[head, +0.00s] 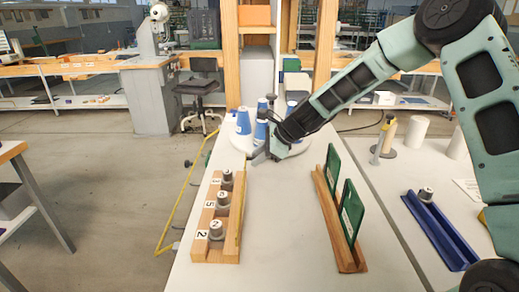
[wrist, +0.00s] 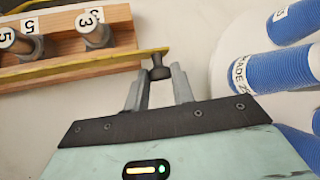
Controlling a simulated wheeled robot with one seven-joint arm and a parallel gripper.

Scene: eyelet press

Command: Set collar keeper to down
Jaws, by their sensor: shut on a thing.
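A thin yellow bar (head: 241,212), which looks like the collar keeper, runs along the rack's right side. The wrist view shows this bar (wrist: 60,74) passing in front of the collars and ending near a dark knob (wrist: 157,69). My gripper (head: 260,155) is at the rack's far end. In the wrist view its fingers (wrist: 158,82) are shut on the knob. I cannot tell the bar's exact tilt.
Blue cones (head: 243,122) stand on a round white base just behind my gripper. A wooden stand (head: 350,262) with green plates is to the right. A blue channel (head: 438,228) with a collar lies further right. The table between rack and stand is clear.

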